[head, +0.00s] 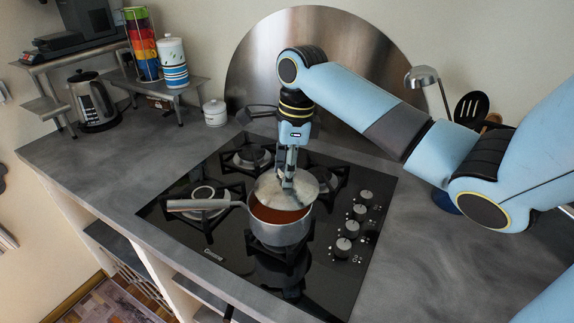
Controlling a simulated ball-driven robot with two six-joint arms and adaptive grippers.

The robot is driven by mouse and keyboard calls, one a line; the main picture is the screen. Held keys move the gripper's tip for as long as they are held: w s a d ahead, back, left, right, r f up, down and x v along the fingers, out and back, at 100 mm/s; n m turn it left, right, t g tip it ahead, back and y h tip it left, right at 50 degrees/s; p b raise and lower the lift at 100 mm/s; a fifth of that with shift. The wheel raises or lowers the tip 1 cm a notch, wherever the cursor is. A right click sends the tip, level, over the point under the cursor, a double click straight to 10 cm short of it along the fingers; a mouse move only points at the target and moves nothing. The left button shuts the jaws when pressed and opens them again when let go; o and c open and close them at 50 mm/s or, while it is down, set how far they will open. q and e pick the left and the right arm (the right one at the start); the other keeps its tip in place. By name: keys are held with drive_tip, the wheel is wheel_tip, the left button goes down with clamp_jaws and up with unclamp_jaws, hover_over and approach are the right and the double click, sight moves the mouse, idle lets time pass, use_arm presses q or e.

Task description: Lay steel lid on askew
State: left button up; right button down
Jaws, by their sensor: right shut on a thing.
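A steel saucepan (278,232) stands on the front burner of the black gas hob, its handle (198,204) pointing left. It holds an orange-red liquid (275,214). The round steel lid (270,192) is over the back part of the pan's opening, shifted toward the back, so the liquid shows at the front. I cannot tell whether the lid touches the rim. My right gripper (288,183) comes down from above and is shut on the lid near its middle; the fingers hide the lid's knob. My left gripper is not in view.
The black hob (190,236) has other burners and several knobs (352,228) at its right. A kettle (93,100), a small white jar (215,112) and a shelf with canisters stand at the back left. The grey counter (80,160) is clear at the left.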

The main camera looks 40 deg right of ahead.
drive_tip(key=shift+f, duration=0.2)
drive_tip(key=c, duration=0.8)
unclamp_jaws()
wheel_tip(320, 180, up, 12)
drive_tip(key=d, duration=0.1)
drive_tip(key=shift+s, duration=0.45)
drive_tip(key=shift+f, duration=0.15)
